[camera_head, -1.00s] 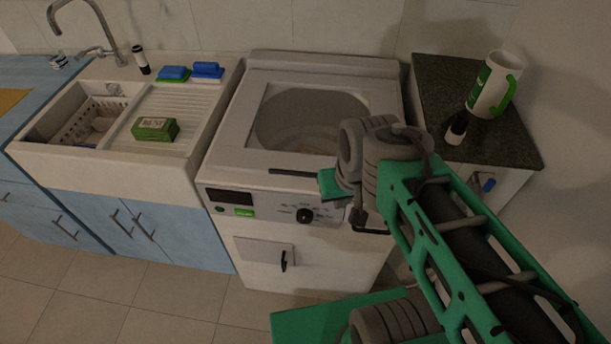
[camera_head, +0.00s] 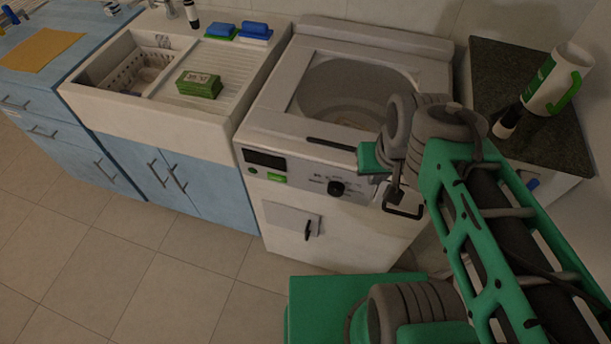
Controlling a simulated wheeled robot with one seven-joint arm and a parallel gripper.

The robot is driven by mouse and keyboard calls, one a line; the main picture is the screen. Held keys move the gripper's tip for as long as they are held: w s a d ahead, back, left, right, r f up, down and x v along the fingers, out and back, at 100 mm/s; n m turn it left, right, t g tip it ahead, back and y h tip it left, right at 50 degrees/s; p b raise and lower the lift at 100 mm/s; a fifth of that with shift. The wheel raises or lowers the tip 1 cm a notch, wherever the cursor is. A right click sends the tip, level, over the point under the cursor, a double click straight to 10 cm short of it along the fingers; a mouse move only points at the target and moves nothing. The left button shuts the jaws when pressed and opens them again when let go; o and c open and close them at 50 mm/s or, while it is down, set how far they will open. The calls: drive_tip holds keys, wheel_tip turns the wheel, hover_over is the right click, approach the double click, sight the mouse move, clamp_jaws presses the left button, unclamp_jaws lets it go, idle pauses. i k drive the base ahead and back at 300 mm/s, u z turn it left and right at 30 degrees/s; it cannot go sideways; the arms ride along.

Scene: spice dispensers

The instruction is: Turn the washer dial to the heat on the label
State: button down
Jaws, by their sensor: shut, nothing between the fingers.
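The washer (camera_head: 262,118) is white with an open round top. Its black dial (camera_head: 336,188) sits on the front panel, with small dark marks around it that are too small to read. A dark display (camera_head: 265,160) and a small green sticker (camera_head: 277,178) are left of the dial. My gripper (camera_head: 311,139) appears as a thin dark bar reaching left from a green block, above the dial in the picture. It is shut and empty, apart from the dial. My wrist hides the panel's right end. I cannot make out any heat label.
A sink (camera_head: 160,113) with a basket (camera_head: 137,72), a green box (camera_head: 199,84) and blue-topped sponges (camera_head: 256,31) is at left. Floor is clear in front.

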sight(335, 188)
drive_tip(key=z, duration=2.5)
drive_tip(key=k, duration=1.55)
drive_tip(key=u, duration=2.45)
